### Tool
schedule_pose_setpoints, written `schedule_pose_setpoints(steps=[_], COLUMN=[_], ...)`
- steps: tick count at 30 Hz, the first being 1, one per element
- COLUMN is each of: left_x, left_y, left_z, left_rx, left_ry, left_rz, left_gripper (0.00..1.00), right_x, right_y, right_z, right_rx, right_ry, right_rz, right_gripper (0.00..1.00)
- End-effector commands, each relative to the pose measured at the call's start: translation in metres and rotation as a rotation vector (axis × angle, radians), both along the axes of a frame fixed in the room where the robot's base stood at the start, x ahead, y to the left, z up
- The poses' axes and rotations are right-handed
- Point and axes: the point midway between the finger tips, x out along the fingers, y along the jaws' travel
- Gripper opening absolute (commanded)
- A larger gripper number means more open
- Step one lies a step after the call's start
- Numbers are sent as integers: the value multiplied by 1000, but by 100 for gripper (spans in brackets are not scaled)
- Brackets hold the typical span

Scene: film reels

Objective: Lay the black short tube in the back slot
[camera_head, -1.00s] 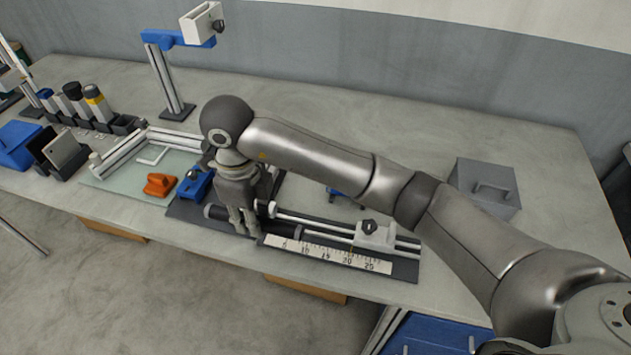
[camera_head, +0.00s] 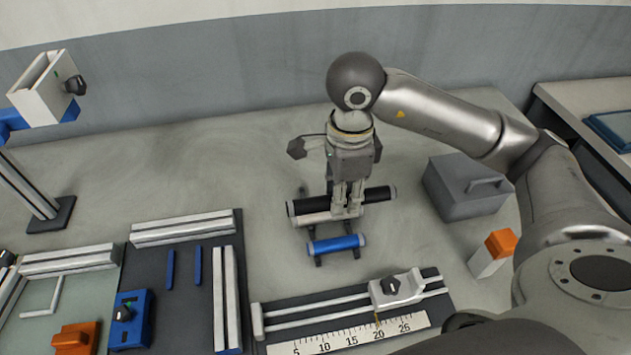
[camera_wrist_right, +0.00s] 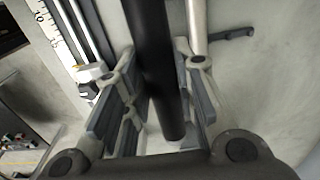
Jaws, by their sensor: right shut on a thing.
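The black tube (camera_head: 378,194) is held crosswise in my right gripper (camera_head: 347,208), over the back of a small dark rack (camera_head: 318,261). In the right wrist view the black tube (camera_wrist_right: 152,60) runs between the fingers of my right gripper (camera_wrist_right: 155,100). A pale silver tube (camera_head: 312,219) lies just in front of it on the rack, and a blue tube (camera_head: 338,243) lies at the front. The fingers hide part of the back slot, and I cannot tell whether the black tube touches it. My left gripper is out of view.
A measuring jig with a ruler (camera_head: 340,338) and white slider (camera_head: 398,289) stands in front of the rack. A grey box (camera_head: 466,188) and an orange-topped block (camera_head: 492,252) stand to the right. A dark board with rails (camera_head: 184,228) is at left.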

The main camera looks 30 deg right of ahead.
Motion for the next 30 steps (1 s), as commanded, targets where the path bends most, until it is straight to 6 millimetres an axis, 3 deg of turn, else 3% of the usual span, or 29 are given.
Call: schedule_pose_setpoints(steps=[5, 19, 24, 30], left_x=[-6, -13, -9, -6], left_y=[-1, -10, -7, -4], left_z=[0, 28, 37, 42], left_rx=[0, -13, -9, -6], left_ry=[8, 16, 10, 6], left_rz=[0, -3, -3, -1], left_gripper=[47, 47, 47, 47], right_x=[-1, 82, 106, 123], right_y=[-8, -18, -21, -23], right_z=[-1, -37, -66, -88], right_rx=[-5, -5, -5, -4], right_ry=[1, 3, 4, 2], right_rz=[15, 15, 14, 16], right_gripper=[0, 0, 0, 0])
